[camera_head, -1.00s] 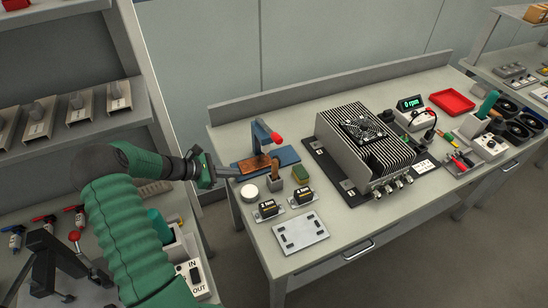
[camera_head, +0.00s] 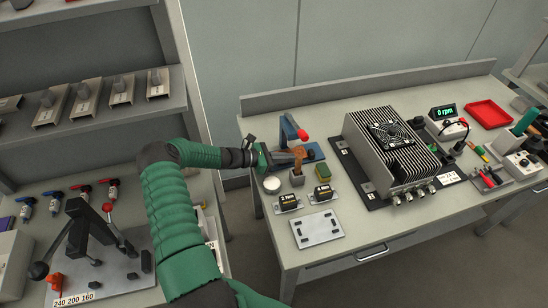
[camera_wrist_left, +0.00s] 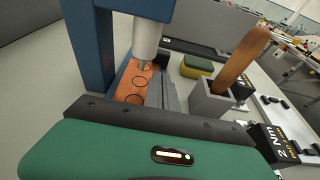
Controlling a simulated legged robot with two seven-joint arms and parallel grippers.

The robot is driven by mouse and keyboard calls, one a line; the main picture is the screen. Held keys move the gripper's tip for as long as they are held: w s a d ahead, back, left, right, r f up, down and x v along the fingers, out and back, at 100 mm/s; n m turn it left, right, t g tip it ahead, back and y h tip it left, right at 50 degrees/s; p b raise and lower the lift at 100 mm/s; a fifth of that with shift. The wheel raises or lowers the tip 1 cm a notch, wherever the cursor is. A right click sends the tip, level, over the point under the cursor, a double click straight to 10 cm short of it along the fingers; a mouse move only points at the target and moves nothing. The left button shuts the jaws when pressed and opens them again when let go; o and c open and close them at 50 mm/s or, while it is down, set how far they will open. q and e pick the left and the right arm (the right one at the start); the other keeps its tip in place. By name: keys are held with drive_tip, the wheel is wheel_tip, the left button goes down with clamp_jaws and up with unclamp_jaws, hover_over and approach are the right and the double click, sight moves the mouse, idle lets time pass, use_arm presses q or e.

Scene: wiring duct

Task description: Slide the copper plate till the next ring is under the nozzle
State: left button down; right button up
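The copper plate (camera_wrist_left: 135,84) shows in the left wrist view as a copper strip with dark rings, lying in the blue press (camera_wrist_left: 97,45) below the grey nozzle (camera_wrist_left: 146,40). Which ring is exactly under the nozzle I cannot tell. In the head view the blue press (camera_head: 289,131) has a red knob, and my left gripper hides most of the plate. My left gripper (camera_head: 284,158) is at the press from the left. In the wrist view a grey finger (camera_wrist_left: 169,90) is right beside the plate; its grip is unclear. My right gripper is not in view.
A wooden-handled tool (camera_wrist_left: 238,60) stands in a grey holder (camera_wrist_left: 209,100) close to my left gripper. A green-yellow sponge (camera_head: 322,172), a white round piece (camera_head: 272,185) and two black boxes (camera_head: 288,202) are near. A finned unit (camera_head: 392,150) fills the bench middle.

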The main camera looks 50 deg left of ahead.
sight(309, 155)
use_arm(q)
drive_tip(key=shift+w+d, duration=0.5)
drive_tip(key=shift+w, duration=0.05)
drive_tip(key=shift+a, duration=0.1)
drive_tip(key=shift+s, duration=0.1)
drive_tip(key=w, duration=0.1)
drive_tip(key=w+d, duration=0.1)
drive_tip(key=w+b, duration=0.1)
drive_tip(key=shift+w+d+f, duration=0.1)
drive_tip(key=shift+w+d, duration=0.05)
drive_tip(key=shift+d, duration=0.1)
drive_tip(key=shift+w+d, duration=0.15)
